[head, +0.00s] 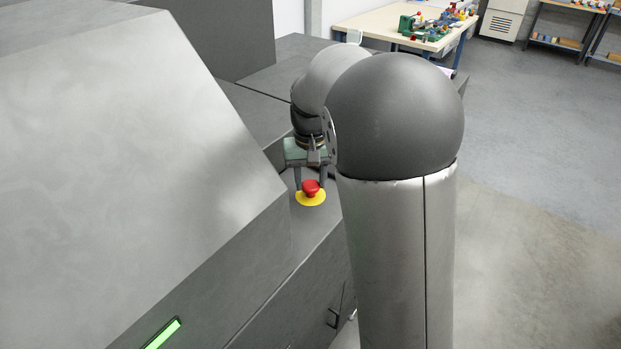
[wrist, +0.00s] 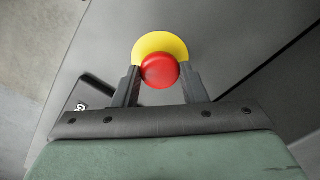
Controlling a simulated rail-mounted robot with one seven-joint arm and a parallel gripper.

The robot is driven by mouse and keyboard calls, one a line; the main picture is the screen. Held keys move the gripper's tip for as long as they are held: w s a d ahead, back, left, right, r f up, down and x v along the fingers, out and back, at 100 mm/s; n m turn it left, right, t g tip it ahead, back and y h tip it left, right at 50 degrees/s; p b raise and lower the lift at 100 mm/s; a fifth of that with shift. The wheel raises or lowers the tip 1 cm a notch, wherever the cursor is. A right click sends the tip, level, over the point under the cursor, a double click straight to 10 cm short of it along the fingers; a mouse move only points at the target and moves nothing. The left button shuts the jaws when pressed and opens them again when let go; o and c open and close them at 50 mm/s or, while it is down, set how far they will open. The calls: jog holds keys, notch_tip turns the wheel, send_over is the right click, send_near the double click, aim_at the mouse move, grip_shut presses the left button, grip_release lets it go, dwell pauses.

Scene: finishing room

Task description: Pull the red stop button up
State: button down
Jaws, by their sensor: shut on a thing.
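The red stop button (head: 311,187) is a mushroom head on a round yellow plate (head: 311,200), set on the grey machine's ledge in the head view. In the wrist view the red button (wrist: 160,71) sits in front of the yellow plate (wrist: 160,45). My gripper (head: 311,184) reaches it from above and behind. Its two dark fingers stand on either side of the red head, and in the wrist view my gripper (wrist: 160,78) is shut on it. The button's stem is hidden under the head.
The large grey machine housing (head: 120,130) rises to the left of the ledge, with a green light strip (head: 163,334) low on its front. A workbench (head: 400,22) with coloured items stands far back. The floor (head: 540,180) at the right is clear.

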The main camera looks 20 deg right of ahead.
aim_at(311, 184)
jog(key=shift+r, duration=0.7)
jog(key=c, duration=0.9)
grip_release()
jog(key=shift+o, duration=0.2)
notch_tip(311, 184, up, 17)
jog(key=shift+r+b, duration=0.15)
jog(key=shift+b, duration=0.2)
jog(key=s+f, duration=1)
jog(key=s, duration=0.3)
jog(key=s+f+n, duration=0.1)
jog(key=s+f, duration=0.9)
jog(key=s, duration=0.2)
jog(key=shift+s+a+f+t, duration=0.15)
jog(key=shift+s+a+t, duration=0.05)
jog(key=shift+s+t, duration=0.2)
